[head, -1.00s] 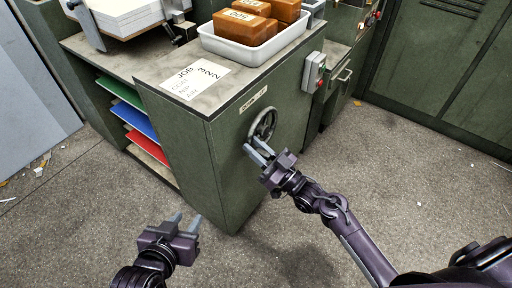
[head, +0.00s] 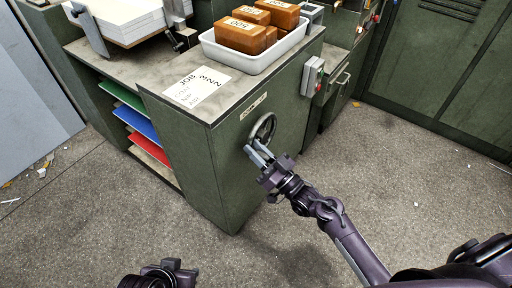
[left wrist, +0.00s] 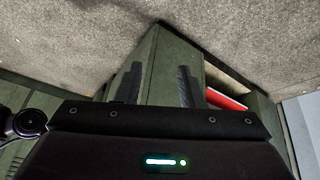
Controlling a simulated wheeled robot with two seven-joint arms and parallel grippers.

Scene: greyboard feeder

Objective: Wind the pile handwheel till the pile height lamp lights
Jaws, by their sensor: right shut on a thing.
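The pile handwheel (head: 264,127) is a dark spoked wheel on the end face of the green cabinet, below a small label. My right gripper (head: 256,152) is shut at the wheel's lower left rim, on the handwheel; its fingers hide the exact grip. My left gripper (left wrist: 159,68) is open and empty in the left wrist view, fingers apart over the floor and cabinet. In the head view only part of it shows at the bottom edge. I cannot pick out the pile height lamp.
The green cabinet (head: 215,165) carries a white tray (head: 240,57) of brown blocks and a job sheet (head: 197,86). A grey switch box (head: 313,77) with red and green buttons is right of the wheel. Coloured boards lie on its left shelves.

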